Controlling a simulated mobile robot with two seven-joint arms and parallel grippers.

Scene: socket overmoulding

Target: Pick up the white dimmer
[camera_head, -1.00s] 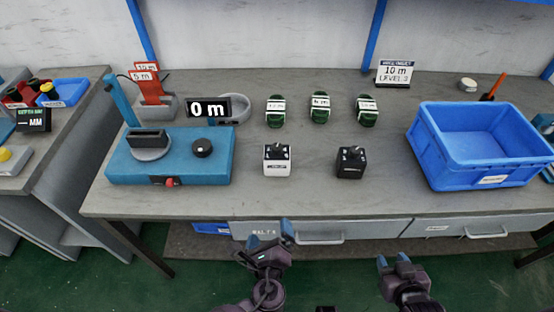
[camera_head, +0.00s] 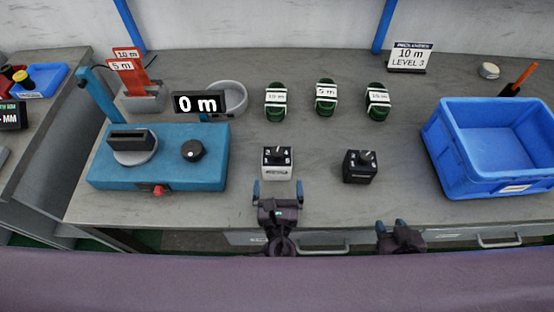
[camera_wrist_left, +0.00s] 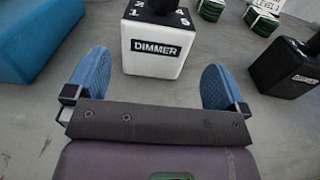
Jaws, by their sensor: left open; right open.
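The white dimmer (camera_head: 277,166) is a small white box with a black top and a knob, standing upright on the grey workbench. In the left wrist view its front face (camera_wrist_left: 155,48) reads DIMMER. My left gripper (camera_head: 277,190) is open at the bench's front side, just in front of the dimmer. In the left wrist view its two blue fingertips (camera_wrist_left: 154,82) are spread, with the dimmer ahead of them and a little beyond the tips. Nothing is between the fingers. My right gripper (camera_head: 391,226) is open and empty near the front edge, below the black box.
A similar black box (camera_head: 360,167) stands right of the dimmer. A blue machine (camera_head: 190,172) stands to the left. Several green cable coils (camera_head: 326,106) lie behind. A blue crate (camera_head: 445,165) is at the right, with clear bench between.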

